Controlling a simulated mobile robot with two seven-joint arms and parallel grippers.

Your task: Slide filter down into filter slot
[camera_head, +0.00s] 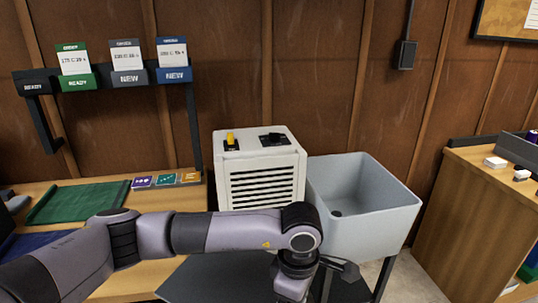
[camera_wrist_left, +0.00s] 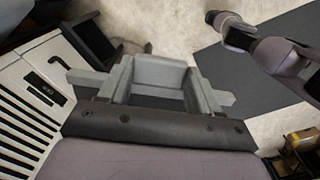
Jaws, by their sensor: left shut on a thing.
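The white louvred unit (camera_head: 262,180) stands against the wall. Its top has a yellow knob (camera_head: 230,138) and a dark recess (camera_head: 273,139), which may be the filter slot. The unit also shows at the left edge of the left wrist view (camera_wrist_left: 28,125). In the left wrist view, my left gripper (camera_wrist_left: 160,80) is shut on a grey piece (camera_wrist_left: 158,72). It may be the filter, but too little shows to be sure. My right gripper is out of view.
A grey sink (camera_head: 365,200) stands right of the unit. A wooden bench (camera_head: 180,200) with a green mat (camera_head: 80,202) is at left, below a rack of labelled cards (camera_head: 128,78). A wooden cabinet (camera_head: 480,215) is at right. Floor is clear between sink and cabinet.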

